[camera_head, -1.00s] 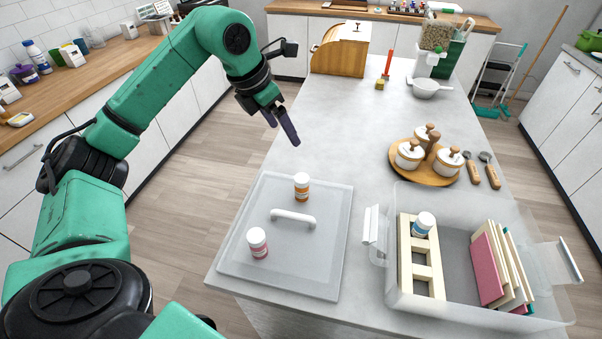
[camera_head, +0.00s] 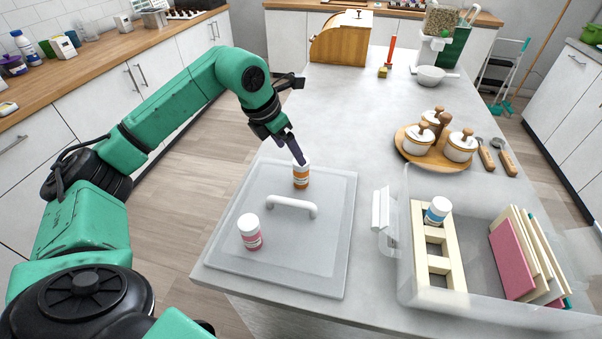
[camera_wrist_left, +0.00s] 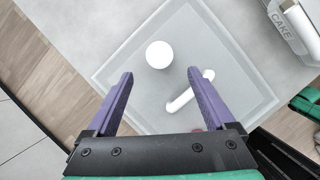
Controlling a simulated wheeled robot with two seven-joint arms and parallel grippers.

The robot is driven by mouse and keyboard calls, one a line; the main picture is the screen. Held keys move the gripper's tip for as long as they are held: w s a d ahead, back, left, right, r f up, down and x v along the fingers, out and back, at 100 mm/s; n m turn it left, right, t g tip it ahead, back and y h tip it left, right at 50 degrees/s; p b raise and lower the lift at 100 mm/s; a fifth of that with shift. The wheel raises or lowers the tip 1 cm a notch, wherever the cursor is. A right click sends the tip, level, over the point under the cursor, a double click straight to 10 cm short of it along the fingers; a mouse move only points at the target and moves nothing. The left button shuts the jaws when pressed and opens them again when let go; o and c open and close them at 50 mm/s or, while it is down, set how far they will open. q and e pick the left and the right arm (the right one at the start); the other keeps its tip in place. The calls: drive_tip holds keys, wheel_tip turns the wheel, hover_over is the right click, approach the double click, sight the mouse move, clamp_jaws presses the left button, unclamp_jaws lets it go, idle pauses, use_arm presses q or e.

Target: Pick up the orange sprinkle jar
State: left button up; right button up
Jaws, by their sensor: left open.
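The orange sprinkle jar (camera_head: 301,176), with a white cap, stands upright on the clear lid (camera_head: 329,242), behind its white handle (camera_head: 292,206). My left gripper (camera_head: 290,156) is open, pointing down at the jar, with one finger overlapping its cap in the head view. In the left wrist view, the round white cap (camera_wrist_left: 159,54) shows ahead of and between the spread tips of the left gripper (camera_wrist_left: 160,72); the orange body is hidden below it. I cannot tell whether a finger touches the jar. My right gripper is not in view.
A pink-labelled jar (camera_head: 250,232) stands on the lid near its front left. A clear bin (camera_head: 408,275) at right holds a slotted rack (camera_head: 432,262), a blue-labelled jar (camera_head: 437,211) and upright boards. Lidded pots stand on a wooden tray (camera_head: 425,163) behind.

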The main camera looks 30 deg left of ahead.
sight(300, 168)
use_arm(q)
drive_tip(key=p+x, duration=0.3)
drive_tip(key=x, duration=0.6)
drive_tip(key=shift+p, duration=0.3)
drive_tip(key=shift+w+f, duration=0.1)
drive_tip(key=shift+f, duration=0.25)
clamp_jaws()
drive_tip(key=shift+r, duration=0.1)
